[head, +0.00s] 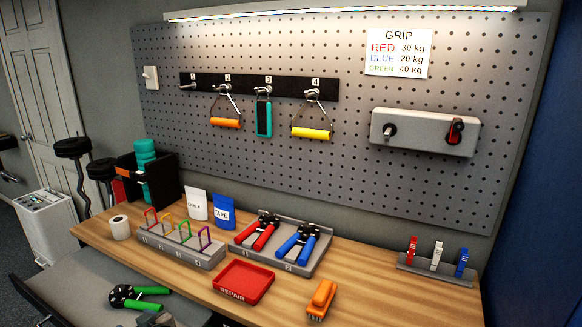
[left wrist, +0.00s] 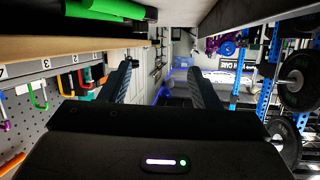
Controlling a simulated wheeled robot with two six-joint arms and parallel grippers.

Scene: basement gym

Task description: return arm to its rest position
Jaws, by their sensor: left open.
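My left gripper (left wrist: 158,70) shows in the left wrist view with its two dark fingers apart and nothing between them. In the head view I cannot clearly make it out. A hand gripper with green handles (head: 148,298) lies on a grey surface (head: 95,268) at the lower left of the head view. Green handles (left wrist: 118,8) also show at the upper left of the left wrist view, outside my fingers. Red-handled (head: 264,236) and blue-handled (head: 292,243) hand grippers lie in a grey holder on the workbench. My right gripper is in neither view.
The wooden workbench (head: 370,290) also holds a red REPAIR tray (head: 262,274), an orange brush (head: 321,298), a rack of coloured hooks (head: 190,252) and a clip rail (head: 438,271). A pegboard (head: 340,165) stands behind. A weight rack (left wrist: 270,90) shows at right in the wrist view.

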